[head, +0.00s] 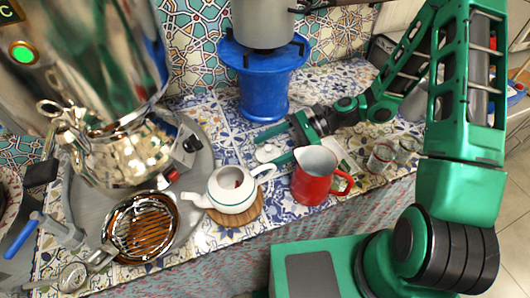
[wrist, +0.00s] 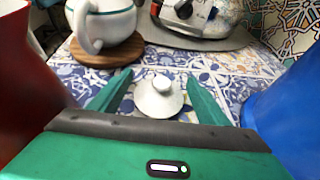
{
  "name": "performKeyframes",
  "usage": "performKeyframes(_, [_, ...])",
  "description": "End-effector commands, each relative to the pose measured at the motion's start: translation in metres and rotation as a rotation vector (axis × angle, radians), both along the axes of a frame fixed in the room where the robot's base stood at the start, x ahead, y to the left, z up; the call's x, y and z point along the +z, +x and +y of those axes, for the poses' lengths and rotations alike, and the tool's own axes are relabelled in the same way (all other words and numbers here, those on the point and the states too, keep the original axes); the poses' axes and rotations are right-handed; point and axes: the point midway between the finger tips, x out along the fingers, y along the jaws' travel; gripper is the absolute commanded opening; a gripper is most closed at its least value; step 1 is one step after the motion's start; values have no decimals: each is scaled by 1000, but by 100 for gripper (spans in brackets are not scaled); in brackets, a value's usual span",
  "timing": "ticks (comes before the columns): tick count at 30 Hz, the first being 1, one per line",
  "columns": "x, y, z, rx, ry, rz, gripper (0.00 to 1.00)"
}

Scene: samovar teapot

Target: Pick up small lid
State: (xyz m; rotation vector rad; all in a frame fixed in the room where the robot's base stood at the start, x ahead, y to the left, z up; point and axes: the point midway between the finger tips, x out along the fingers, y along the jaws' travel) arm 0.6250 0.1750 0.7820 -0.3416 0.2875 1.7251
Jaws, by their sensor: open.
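The small lid (wrist: 158,97) is white with a round knob on top and lies on the patterned tile counter. In the wrist view it sits between the two open green fingers of my gripper (wrist: 155,92), with a gap on each side. In the head view my gripper (head: 268,148) reaches in from the right, low over the counter, with the lid (head: 267,153) between its fingers. The white teapot (head: 232,189) with a green line stands without a lid on a round wooden coaster (head: 238,216), to the lower left of the lid.
A red pitcher (head: 314,176) stands close in front of my gripper, and a blue stand (head: 264,92) with a metal pot is close behind it. A shiny samovar (head: 118,150) on a grey tray is at left. Glasses (head: 381,156) stand at right.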

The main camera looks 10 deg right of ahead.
Motion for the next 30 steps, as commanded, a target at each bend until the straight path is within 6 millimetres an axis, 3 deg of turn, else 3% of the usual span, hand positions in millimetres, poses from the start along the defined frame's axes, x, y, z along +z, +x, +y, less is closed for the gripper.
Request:
performKeyframes(6, [0,0,0,-1,0,0,70])
performKeyframes(15, [-2,0,-1,-2,-4,1,0])
performKeyframes(30, [-1,2,-3,-7,-10,2,0])
